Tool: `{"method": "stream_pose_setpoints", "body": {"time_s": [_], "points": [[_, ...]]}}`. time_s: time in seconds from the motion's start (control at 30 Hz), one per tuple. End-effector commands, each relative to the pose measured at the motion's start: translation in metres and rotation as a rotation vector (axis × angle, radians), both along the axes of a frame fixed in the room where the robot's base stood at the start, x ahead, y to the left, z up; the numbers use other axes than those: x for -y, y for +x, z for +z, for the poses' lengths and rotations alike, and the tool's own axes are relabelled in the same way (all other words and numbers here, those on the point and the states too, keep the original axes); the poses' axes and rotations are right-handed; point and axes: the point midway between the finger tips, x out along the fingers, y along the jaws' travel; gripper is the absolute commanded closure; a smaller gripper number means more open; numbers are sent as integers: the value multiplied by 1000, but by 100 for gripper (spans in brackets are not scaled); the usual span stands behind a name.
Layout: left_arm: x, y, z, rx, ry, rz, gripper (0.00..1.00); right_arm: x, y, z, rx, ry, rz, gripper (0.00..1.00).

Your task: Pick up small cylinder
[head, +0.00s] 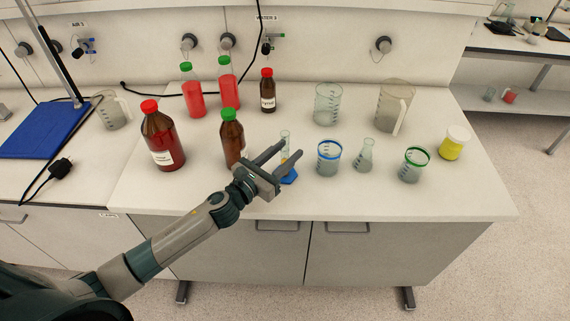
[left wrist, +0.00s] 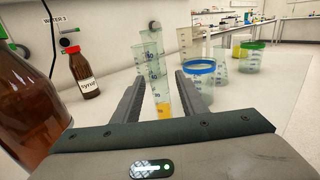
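The small cylinder (head: 285,136) is a clear graduated tube on a blue base (head: 289,176), standing upright near the bench's front edge. In the left wrist view the clear graduated glass of the cylinder (left wrist: 158,75) shows between the two fingers, with yellow-orange at its lower visible end. My left gripper (head: 291,150) is open, its fingers on either side of the tube. I see gaps between fingers and glass in the left wrist view (left wrist: 157,85). The base is hidden there by the gripper body. My right gripper is not in view.
A brown bottle (head: 232,139) stands close left of the gripper. A blue-rimmed beaker (head: 328,161) stands close right, then a flask (head: 365,157) and a green-rimmed beaker (head: 411,168). A large beaker (head: 327,105) stands behind. The front strip of the bench (head: 400,203) is clear.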

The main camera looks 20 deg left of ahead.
Motion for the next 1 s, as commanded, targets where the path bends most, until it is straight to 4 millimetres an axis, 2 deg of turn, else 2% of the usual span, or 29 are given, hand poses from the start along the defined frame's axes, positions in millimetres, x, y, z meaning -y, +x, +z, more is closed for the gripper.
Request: {"method": "stream_pose_setpoints", "body": {"time_s": [0.03,0.13,0.17,0.63,0.77,0.93,1.0], "points": [[0,0,0,0,0,0,74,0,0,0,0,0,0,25],[0,0,0,0,0,0,98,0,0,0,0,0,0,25],[0,0,0,0,0,0,100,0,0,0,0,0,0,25],[0,0,7,2,0,-1,100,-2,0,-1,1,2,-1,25],[0,1,17,4,3,-1,100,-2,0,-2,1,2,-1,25],[0,0,40,6,3,-3,100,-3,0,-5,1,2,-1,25],[10,-7,48,4,-1,-4,100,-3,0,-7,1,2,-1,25]]}}
